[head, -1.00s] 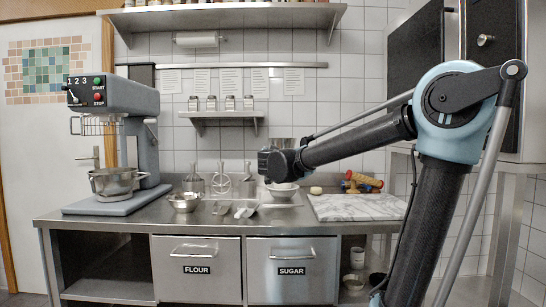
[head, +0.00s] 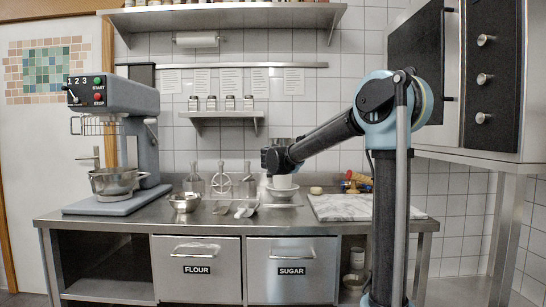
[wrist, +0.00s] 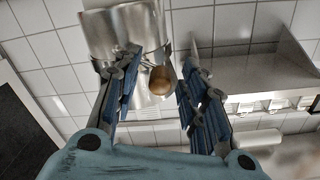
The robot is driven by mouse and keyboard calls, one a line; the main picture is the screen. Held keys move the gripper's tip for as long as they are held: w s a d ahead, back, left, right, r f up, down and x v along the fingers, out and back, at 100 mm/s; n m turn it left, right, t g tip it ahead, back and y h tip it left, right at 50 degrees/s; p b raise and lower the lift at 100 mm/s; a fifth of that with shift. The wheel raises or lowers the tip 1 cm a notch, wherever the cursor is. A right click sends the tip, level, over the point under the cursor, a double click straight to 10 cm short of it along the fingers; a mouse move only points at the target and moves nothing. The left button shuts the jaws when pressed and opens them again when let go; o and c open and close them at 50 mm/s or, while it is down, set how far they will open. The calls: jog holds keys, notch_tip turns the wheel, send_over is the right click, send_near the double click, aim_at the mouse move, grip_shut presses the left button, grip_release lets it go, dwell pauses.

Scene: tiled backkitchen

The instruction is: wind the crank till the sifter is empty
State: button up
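The sifter is a shiny metal cylinder (wrist: 125,35) at the top of the wrist view. Its wooden crank knob (wrist: 161,80) shows in front of it, between my fingers. In the head view my wrist hides the fingers. The sifter's contents are not visible.
A small shelf (head: 222,115) with jars is on the tiled wall, also in the wrist view (wrist: 255,85).

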jog(key=shift+w, duration=0.2)
grip_shut()
jog(key=shift+d+m, duration=0.1)
jog(key=shift+m, duration=0.2)
